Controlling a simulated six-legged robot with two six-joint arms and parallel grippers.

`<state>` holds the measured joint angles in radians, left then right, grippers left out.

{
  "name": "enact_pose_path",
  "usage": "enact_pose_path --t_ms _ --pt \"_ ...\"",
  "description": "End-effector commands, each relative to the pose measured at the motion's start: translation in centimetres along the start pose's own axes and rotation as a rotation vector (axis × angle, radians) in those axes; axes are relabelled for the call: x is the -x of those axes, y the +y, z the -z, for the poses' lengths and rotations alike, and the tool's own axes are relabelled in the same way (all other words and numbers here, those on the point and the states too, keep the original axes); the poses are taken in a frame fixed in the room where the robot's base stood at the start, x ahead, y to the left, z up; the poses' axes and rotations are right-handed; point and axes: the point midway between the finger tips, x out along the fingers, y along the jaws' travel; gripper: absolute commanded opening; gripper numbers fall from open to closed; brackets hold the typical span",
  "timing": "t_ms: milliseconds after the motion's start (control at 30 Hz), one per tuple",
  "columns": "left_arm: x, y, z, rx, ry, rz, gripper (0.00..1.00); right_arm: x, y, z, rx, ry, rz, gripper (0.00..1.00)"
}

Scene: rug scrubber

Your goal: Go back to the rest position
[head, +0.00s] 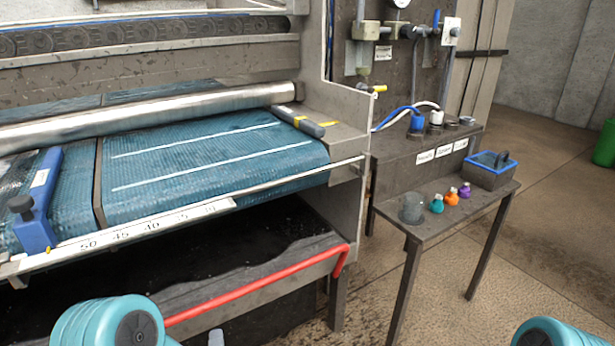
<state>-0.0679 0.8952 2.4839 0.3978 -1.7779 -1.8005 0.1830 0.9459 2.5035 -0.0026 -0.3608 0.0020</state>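Neither of my grippers shows in the head view. A rounded teal link of my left arm (112,322) shows at the bottom left edge. A teal link of my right arm (556,333) shows at the bottom right corner. Both links are in front of the machine and the side table, low in the picture. What the grippers hold, if anything, is out of view.
The rug machine (215,165) with a blue belt and red front bar (255,287) fills the left. A side table (440,222) holds a grey cup (412,208), several small coloured bottles and a blue-rimmed box (489,172). The floor at right is clear; a green bin (605,145) stands far right.

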Motion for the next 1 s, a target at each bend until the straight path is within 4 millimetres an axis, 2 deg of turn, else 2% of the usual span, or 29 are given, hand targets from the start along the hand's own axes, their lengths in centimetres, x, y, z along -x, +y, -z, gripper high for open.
enact_pose_path --t_ms 33,100,167,200,300,433,600,700,767,833,1000 --pt "-0.2 2.5 -1.5 0.027 -0.011 -0.090 0.48 0.0 0.0 0.0 0.000 0.000 0.000 0.43" --pt "0.1 6.7 -2.1 0.176 0.004 -0.263 0.48 0.0 0.0 0.0 0.000 0.000 0.000 0.43" --pt "1.1 10.0 -2.0 0.336 0.004 -0.417 0.48 0.0 0.0 0.0 0.000 0.000 0.000 0.43" --pt "2.1 12.1 -1.8 0.448 -0.008 -0.524 0.48 0.0 0.0 0.0 0.000 0.000 0.000 0.43" --pt "5.3 16.5 -0.9 0.727 -0.084 -0.798 0.48 0.0 0.0 0.0 0.000 0.000 0.000 0.43" --pt "10.3 20.1 0.5 1.008 -0.265 -1.104 0.48 0.0 0.0 0.0 0.000 0.000 0.000 0.43" --pt "15.7 21.8 1.4 1.216 -0.558 -1.356 0.48 0.0 0.0 0.0 0.000 0.000 0.000 0.43" --pt "18.1 22.2 1.4 1.303 -0.753 -1.435 0.48 0.0 0.0 0.0 0.000 0.000 0.000 0.43" --pt "18.9 22.3 1.3 1.364 -0.872 -1.444 0.48 0.0 0.0 0.0 0.000 0.000 0.000 0.43" --pt "19.2 19.3 1.4 1.383 -0.886 -1.434 0.48 2.8 -1.0 -0.1 0.000 -0.001 0.000 0.43" --pt "19.8 14.7 1.5 1.379 -0.882 -1.435 0.48 7.1 -2.6 -0.2 0.003 -0.002 0.000 0.43"
